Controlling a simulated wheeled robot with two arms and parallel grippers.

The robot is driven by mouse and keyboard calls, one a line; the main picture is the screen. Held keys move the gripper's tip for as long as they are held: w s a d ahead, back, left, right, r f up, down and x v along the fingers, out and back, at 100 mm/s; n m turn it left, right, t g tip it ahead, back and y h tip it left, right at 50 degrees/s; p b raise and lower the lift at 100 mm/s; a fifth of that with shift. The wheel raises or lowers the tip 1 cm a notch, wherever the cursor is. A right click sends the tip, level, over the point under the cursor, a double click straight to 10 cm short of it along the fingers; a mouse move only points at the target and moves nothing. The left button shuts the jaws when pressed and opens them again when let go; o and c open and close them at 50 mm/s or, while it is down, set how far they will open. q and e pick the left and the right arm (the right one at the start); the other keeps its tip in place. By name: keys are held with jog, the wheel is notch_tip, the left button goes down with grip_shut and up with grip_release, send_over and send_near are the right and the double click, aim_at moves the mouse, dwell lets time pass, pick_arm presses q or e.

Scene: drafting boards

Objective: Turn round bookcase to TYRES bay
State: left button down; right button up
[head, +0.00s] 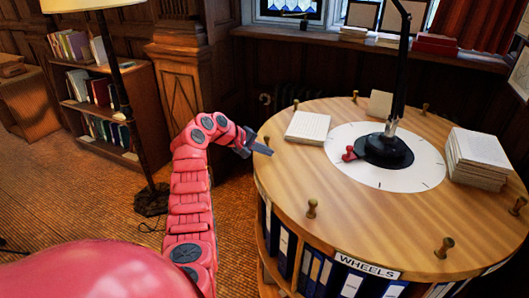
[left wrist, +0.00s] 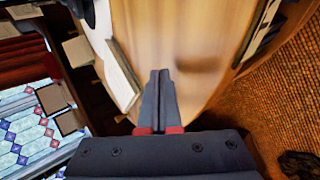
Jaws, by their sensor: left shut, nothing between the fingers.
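The round bookcase (head: 390,222) has a wooden top with several small upright knobs around its rim, such as a front one (head: 312,208) and a right one (head: 444,247). A WHEELS label (head: 367,264) faces front above a bay of binders. No TYRES label shows. A white tick-marked dial (head: 365,175) lies mid-top with a red pointer (head: 350,154) at its left. My left gripper (head: 262,149) is shut and empty at the top's left edge; contact with the rim or a knob cannot be told. Its fingers (left wrist: 160,75) also show in the left wrist view. My right gripper is out of view.
A black lamp (head: 388,148) stands on the dial. Paper stacks lie left (head: 307,127) and right (head: 478,158) on the top. A floor lamp (head: 150,196) and low bookshelf (head: 110,110) stand at left.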

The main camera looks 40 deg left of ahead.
pick_arm(q)
jog(key=shift+w+a+f, duration=0.1)
jog(key=shift+a+f, duration=0.2)
jog(key=shift+s+d+r, duration=0.2)
jog(key=shift+d+r, duration=0.25)
jog(key=shift+d, duration=0.1)
jog(key=shift+a+p, duration=0.1)
jog(key=shift+p, duration=0.3)
jog(key=shift+s+r+p, duration=0.15)
jog(key=shift+r+p, duration=0.05)
jog(key=shift+p, duration=0.1)
jog(key=shift+s+d+r+p, duration=0.3)
jog(key=shift+d, duration=0.05)
notch_tip(320, 180, up, 8)
jog(key=p, duration=0.3)
jog(key=shift+f, duration=0.15)
